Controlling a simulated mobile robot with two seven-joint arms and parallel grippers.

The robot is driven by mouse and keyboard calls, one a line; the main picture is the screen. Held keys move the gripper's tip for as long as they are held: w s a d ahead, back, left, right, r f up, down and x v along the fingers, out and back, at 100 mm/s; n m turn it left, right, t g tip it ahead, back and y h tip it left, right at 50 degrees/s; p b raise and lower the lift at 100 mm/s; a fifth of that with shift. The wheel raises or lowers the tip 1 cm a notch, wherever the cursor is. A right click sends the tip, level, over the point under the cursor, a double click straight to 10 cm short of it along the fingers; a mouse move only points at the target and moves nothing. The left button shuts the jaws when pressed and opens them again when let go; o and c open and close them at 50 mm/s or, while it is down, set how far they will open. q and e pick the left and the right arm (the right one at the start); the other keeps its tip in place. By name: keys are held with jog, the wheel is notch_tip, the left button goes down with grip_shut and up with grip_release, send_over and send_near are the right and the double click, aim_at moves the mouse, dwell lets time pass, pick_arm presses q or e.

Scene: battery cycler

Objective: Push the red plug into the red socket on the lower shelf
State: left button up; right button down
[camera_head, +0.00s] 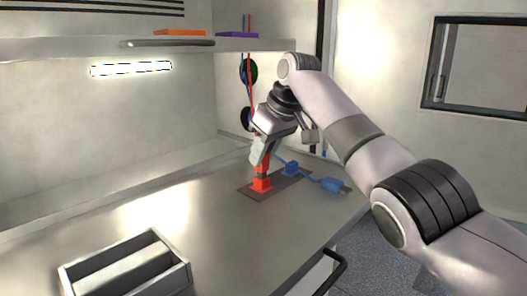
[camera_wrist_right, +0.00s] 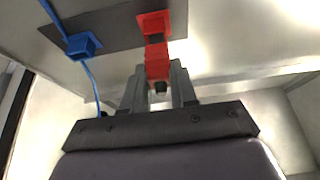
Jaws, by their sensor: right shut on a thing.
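My right gripper (camera_head: 261,156) points down over the lower shelf and is shut on the red plug (camera_head: 263,171). In the right wrist view the red plug (camera_wrist_right: 157,62) sits between the fingertips (camera_wrist_right: 158,78). The red socket (camera_head: 261,185) stands on a dark plate on the shelf, directly below the plug. In the wrist view a short dark part shows between the plug and the red socket (camera_wrist_right: 154,20); I cannot tell how deep the plug sits. My left gripper is not in view.
A blue socket (camera_head: 291,168) stands on the same dark plate (camera_head: 247,191), and a blue plug (camera_head: 332,185) with a blue cable lies to its right. A metal tray (camera_head: 70,280) stands at the front left. The shelf's middle is clear. An upper shelf (camera_head: 100,46) runs above.

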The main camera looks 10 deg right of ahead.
jog(key=shift+p, duration=0.3)
jog(key=shift+f+b, duration=0.5)
jog(key=shift+f, duration=0.25)
dwell(0.6)
jog(key=c, duration=0.8)
grip_release()
